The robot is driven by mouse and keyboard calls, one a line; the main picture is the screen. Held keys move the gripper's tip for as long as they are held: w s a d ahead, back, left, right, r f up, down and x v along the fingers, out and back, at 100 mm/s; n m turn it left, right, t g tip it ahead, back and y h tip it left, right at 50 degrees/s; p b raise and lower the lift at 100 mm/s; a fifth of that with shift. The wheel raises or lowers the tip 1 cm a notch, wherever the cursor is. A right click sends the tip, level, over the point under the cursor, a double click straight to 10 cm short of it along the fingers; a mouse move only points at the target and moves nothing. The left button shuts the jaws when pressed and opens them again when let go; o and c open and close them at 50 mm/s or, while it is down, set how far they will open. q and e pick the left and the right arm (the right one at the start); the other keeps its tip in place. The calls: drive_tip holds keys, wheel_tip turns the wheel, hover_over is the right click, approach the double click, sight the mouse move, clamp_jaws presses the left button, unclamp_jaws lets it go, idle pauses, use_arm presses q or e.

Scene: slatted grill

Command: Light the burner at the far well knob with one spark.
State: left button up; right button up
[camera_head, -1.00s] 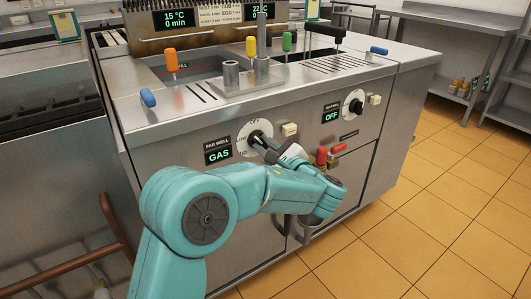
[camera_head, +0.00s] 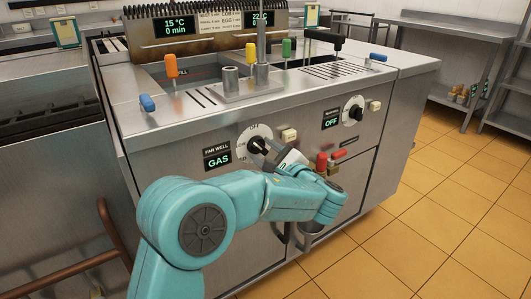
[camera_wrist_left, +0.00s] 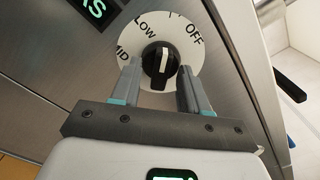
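The far well knob (camera_head: 257,145) is black on a white round dial (camera_head: 240,154), beside a green display reading GAS (camera_head: 219,162). In the left wrist view the knob (camera_wrist_left: 160,62) has a white pointer line pointing up between LOW and OFF on the dial. My left gripper (camera_head: 273,150) is at this knob, reaching from the lower right. In the left wrist view its two fingers (camera_wrist_left: 160,84) are apart, one on each side of the knob's lower part; I cannot tell whether they touch it. A cream button (camera_head: 289,134) sits right of the dial. My right gripper is not in view.
A second knob (camera_head: 355,113) with an OFF display (camera_head: 331,122) is to the right. Red-handled valves (camera_head: 322,158) sit below, close to my left wrist. Coloured handles, including an orange one (camera_head: 170,66), stand on the top. Tiled floor (camera_head: 430,220) at right is clear.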

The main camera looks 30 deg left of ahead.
use_arm(q)
drive_tip(key=p+v, duration=0.3)
drive_tip(key=v, duration=1.3)
drive_tip(key=shift+d+p, duration=0.2)
drive_tip(key=shift+p, duration=0.1)
